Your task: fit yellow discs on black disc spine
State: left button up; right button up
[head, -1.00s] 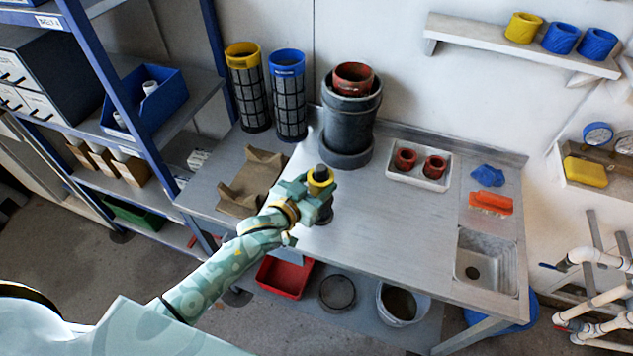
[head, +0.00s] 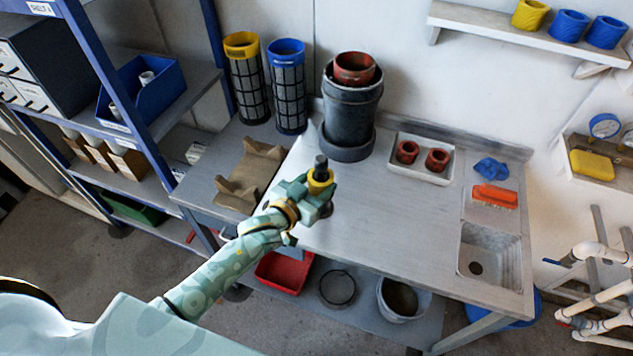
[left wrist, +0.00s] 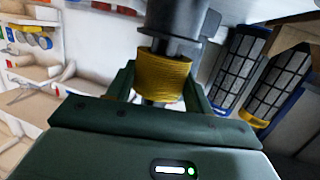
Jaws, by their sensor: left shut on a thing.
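My left gripper (head: 316,186) is shut on a yellow disc (head: 320,177), a short ribbed ring that also shows in the left wrist view (left wrist: 164,78). The dark tip of the black disc spine (head: 321,162) stands up through the ring in the head view. In the left wrist view the black spine (left wrist: 175,18) shows on both sides of the ring, so the ring is around it. My gripper hides much of the spine's lower part in the head view. Another yellow disc (head: 529,14) sits on the wall shelf. My right gripper is not in view.
Blue discs (head: 567,25) share the wall shelf (head: 480,28). A tray (head: 396,170) with red rings, a dark canister (head: 350,105) and two mesh cylinders (head: 290,100) stand at the back. A brown cradle (head: 237,190) lies left. The bench (head: 395,225) is clear right of my gripper.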

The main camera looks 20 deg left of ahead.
pick_arm(q)
jog(key=shift+f+b, duration=0.35)
jog(key=shift+f, duration=0.25)
jog(key=o, duration=1.1)
jog(key=shift+c, duration=0.2)
jog(key=p+v, duration=0.3)
jog(key=v, duration=1.3)
jog(key=shift+s+r, duration=0.1)
